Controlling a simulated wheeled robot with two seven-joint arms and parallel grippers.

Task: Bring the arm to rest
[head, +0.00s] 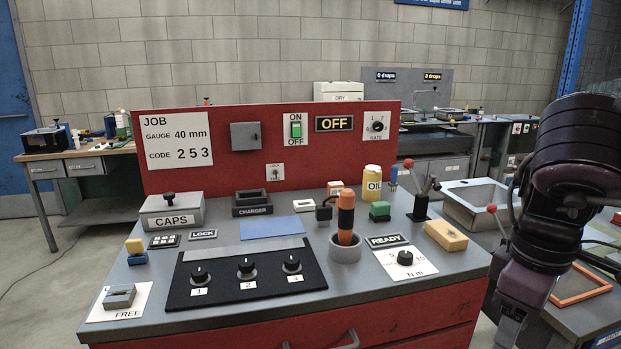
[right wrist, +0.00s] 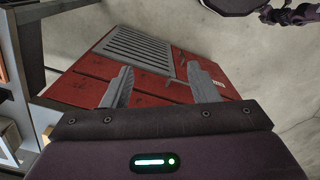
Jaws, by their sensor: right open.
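My right arm comes in at the right of the head view and hangs bent downward beside the bench's right end. Its lower end (head: 508,325) runs to the bottom edge there, and the fingertips are not clear. In the right wrist view my right gripper (right wrist: 160,88) is open, its two grey fingers wide apart with nothing between them. Beyond the fingers is the red cabinet front (right wrist: 150,66) with a grey vent, apart from them as far as I can tell. My left gripper does not show in the head view.
The grey-topped red bench (head: 340,288) holds a CAPS box (head: 172,212), a knob panel (head: 245,290), an orange-and-black tool (head: 345,215) in a cup, and a yellow block (head: 446,236). A red-knobbed lever (head: 421,195) and a sink (head: 478,203) lie near my right arm.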

